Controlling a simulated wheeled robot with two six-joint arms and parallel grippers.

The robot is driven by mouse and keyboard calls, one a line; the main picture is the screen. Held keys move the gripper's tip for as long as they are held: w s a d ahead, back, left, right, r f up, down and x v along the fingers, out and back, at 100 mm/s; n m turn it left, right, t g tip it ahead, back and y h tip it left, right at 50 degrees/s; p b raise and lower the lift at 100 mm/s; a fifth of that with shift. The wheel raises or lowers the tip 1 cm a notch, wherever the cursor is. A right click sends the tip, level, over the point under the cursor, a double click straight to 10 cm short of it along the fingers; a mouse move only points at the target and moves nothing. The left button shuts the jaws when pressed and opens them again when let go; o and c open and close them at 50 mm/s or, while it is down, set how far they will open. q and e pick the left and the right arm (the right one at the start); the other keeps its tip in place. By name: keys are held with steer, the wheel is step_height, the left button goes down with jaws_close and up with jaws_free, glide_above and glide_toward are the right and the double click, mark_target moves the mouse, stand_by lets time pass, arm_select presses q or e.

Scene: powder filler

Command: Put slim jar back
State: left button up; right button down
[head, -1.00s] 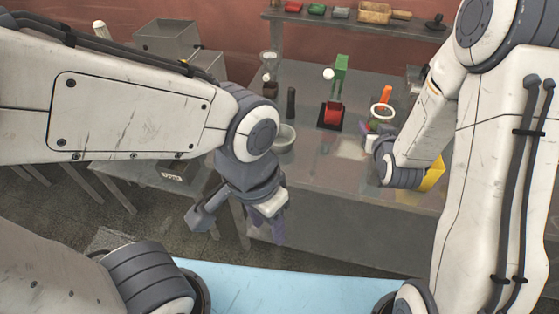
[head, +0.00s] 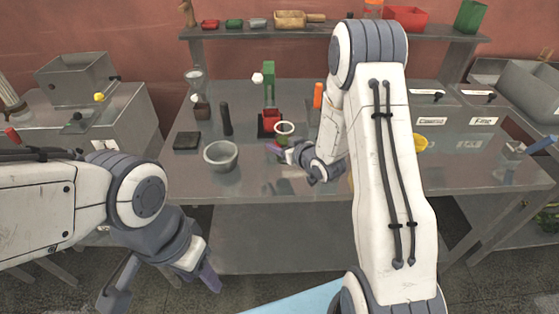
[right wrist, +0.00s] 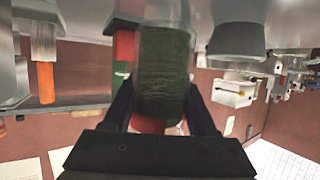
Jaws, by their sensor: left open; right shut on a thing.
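The slim jar (head: 285,130) is clear, with dark green contents. In the right wrist view the jar (right wrist: 163,70) stands between two black fingers, its clear part at the top of that picture. In the right wrist view the gripper (right wrist: 162,115) hides part of the jar's end. I cannot tell whether the jar touches the table. My left gripper (head: 207,278) is open and empty, low in front of the table.
A grey bowl (head: 221,156), a dark rod (head: 226,118) and a dark flat block (head: 187,141) stand left on the table (head: 250,183). An orange item (head: 318,95) stands behind my right arm. Boxes labelled Coarse (head: 429,120) and Fine (head: 481,121) stand right. A shelf (head: 300,33) runs behind.

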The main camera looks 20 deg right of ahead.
step_height(320, 180, down, 5)
steer(key=shift+f+p, duration=0.1)
steer(key=shift+p, duration=0.25)
steer(key=shift+f, duration=0.15)
steer(key=shift+c, duration=1)
jaws_free()
